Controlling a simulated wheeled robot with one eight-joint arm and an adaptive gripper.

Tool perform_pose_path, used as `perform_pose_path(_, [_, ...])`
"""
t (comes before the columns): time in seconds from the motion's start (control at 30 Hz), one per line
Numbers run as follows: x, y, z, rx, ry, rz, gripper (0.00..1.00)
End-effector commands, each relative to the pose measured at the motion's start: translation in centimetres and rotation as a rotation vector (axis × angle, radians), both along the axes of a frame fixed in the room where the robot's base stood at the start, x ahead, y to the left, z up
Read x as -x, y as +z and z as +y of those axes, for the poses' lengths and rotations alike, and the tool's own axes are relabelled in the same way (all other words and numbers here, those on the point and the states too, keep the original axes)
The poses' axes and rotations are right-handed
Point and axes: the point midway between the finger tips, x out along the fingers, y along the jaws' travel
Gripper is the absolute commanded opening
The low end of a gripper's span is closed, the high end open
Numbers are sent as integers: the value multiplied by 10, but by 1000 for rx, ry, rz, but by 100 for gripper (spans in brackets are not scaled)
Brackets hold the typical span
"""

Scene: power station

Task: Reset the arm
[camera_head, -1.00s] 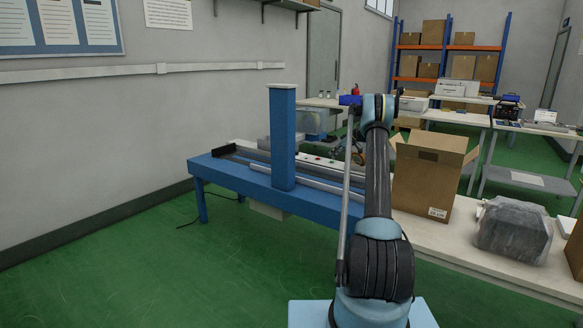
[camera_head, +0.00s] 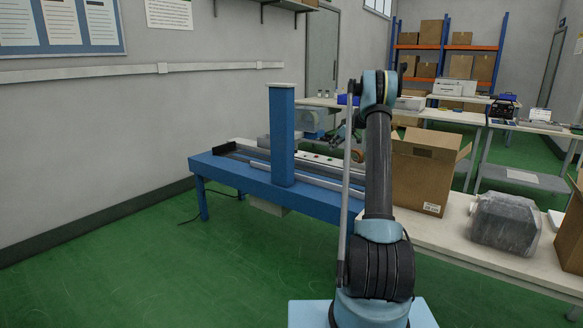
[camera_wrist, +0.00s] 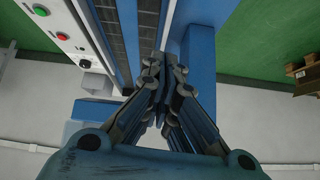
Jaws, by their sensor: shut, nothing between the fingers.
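My arm stands upright in the right middle of the head view, with its upper joint high over the bench. My gripper (camera_head: 338,138) hangs beyond the arm, above the blue conveyor bench (camera_head: 235,177), and is small and partly hidden there. In the wrist view my gripper (camera_wrist: 162,75) has its fingers together with nothing between them. Below it in that view lie the dark conveyor strips and the blue frame.
A blue post (camera_head: 282,135) rises from the bench, left of my arm. An open cardboard box (camera_head: 420,175) and a grey wrapped item (camera_head: 506,222) stand on the white table (camera_head: 440,240) at right. Green floor (camera_head: 130,265) is clear at front left.

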Motion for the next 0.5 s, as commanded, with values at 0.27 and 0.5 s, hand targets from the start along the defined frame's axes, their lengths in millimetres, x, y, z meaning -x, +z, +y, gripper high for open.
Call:
perform_pose_path(0.27, [67,52,18,23,-60,76,0])
perform_pose_path(0.5, [132,87,31,46,-120,139,0])
